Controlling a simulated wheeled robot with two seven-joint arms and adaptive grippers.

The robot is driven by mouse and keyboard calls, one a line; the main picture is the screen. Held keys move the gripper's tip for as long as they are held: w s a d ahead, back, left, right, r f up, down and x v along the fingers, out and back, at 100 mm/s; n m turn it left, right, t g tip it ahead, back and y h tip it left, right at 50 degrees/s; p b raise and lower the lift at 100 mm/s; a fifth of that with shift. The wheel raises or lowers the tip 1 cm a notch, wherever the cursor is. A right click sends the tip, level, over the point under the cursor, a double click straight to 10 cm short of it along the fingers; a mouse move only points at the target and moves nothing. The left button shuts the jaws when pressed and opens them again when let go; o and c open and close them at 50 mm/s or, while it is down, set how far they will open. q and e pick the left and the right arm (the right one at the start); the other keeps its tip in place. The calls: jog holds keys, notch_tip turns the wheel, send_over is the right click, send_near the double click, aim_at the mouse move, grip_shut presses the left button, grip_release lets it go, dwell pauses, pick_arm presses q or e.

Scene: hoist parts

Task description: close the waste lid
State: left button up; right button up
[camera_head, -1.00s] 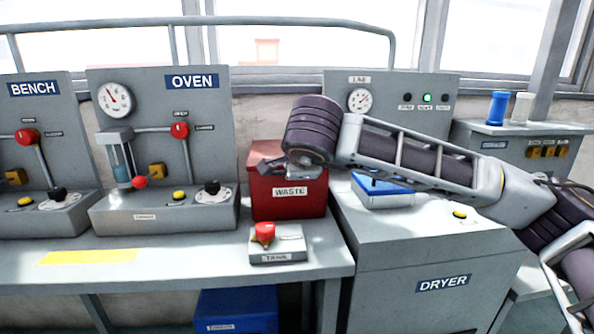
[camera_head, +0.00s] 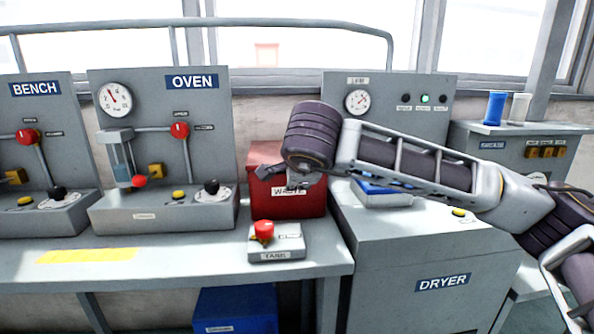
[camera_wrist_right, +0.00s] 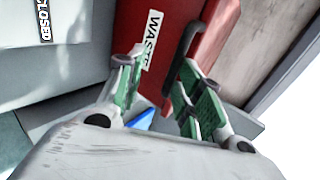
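The red waste bin (camera_head: 300,206) stands at the right end of the bench, with a white WASTE label on its front. Its red top (camera_head: 262,153) shows left of my right wrist, which hides the rest, so I cannot tell how far the lid is open. My right gripper (camera_head: 293,181) is in front of the bin, close to the label. In the right wrist view, its two green-padded fingers (camera_wrist_right: 158,90) are spread apart and empty over the red face (camera_wrist_right: 205,45). A dark handle (camera_wrist_right: 182,50) lies just beyond the right-hand finger. My left gripper is out of view.
A small box with a red knob (camera_head: 276,243) sits in front of the bin. The oven panel (camera_head: 165,140) stands left, the grey dryer (camera_head: 430,270) right. A blue tray (camera_head: 382,195) lies under my right forearm.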

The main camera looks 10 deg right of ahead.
jog(key=shift+w+f, duration=0.25)
jog(key=shift+f, duration=0.2)
jog(key=shift+r, duration=0.15)
jog(key=v, duration=1.2)
dwell(0.4)
